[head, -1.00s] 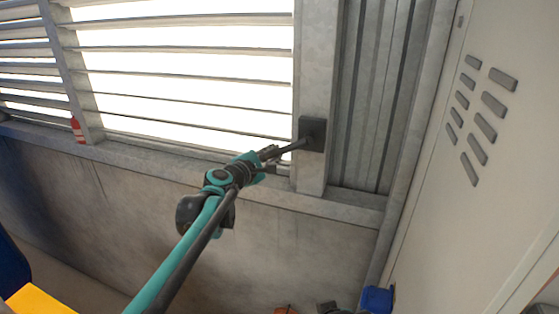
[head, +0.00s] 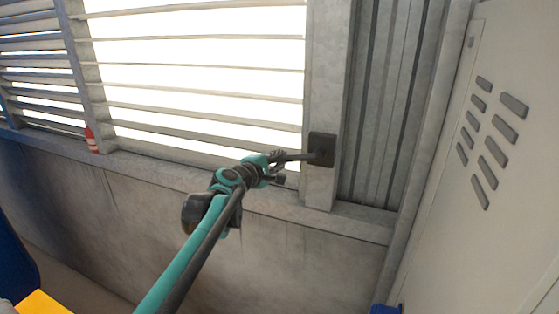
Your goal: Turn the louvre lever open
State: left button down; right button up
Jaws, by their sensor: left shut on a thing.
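The louvre lever (head: 298,156) is a dark handle that sticks out to the left from a dark square plate (head: 322,150) on the grey window post. My left gripper (head: 278,167) is shut on the lever's outer end, and the fingers hide part of it. The lever lies nearly level, with its outer end close to the height of the plate. The louvre slats (head: 200,110) left of the post are thin, with wide bright gaps between them. My right gripper is not in view.
A pale cabinet (head: 480,240) with slotted vents stands at the right. A concrete wall (head: 120,200) runs below the window ledge. A small red bottle-like thing (head: 91,139) stands on the ledge at the left. A blue object (head: 385,309) shows at the bottom edge.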

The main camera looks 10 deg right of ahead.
pick_arm(q)
jog(key=c, duration=1.4)
grip_release()
jog(key=shift+r, duration=0.1)
jog(key=v, duration=1.2)
jog(key=shift+s, duration=0.15)
jog(key=s+a+f+m+g+y+b, duration=0.1)
jog(key=s+a+f+m+y+b, duration=0.2)
jog(key=s+a+f+b, duration=0.5)
jog(key=s+a+f+m+g+y+b, duration=0.2)
jog(key=s+a+f+b, duration=0.7)
jog(key=f, duration=2.3)
jog(key=s+a+f+m+g+y+b, duration=0.1)
jog(key=s+a+f+m+y+b, duration=0.4)
jog(key=s+f+b, duration=0.8)
jog(key=shift+s+a+f+m+g+y+b, duration=0.15)
jog(key=shift+a+f+m+b, duration=0.45)
jog(key=shift+f, duration=0.75)
jog(key=shift+a+f+m+g+y+b, duration=0.1)
jog(key=shift+a+f+m+b, duration=0.15)
jog(key=shift+a+f+b, duration=0.85)
jog(key=shift+s+a+f+m+g+y+b, duration=0.15)
jog(key=shift+a+f+m+b, duration=0.3)
jog(key=shift+f, duration=1.1)
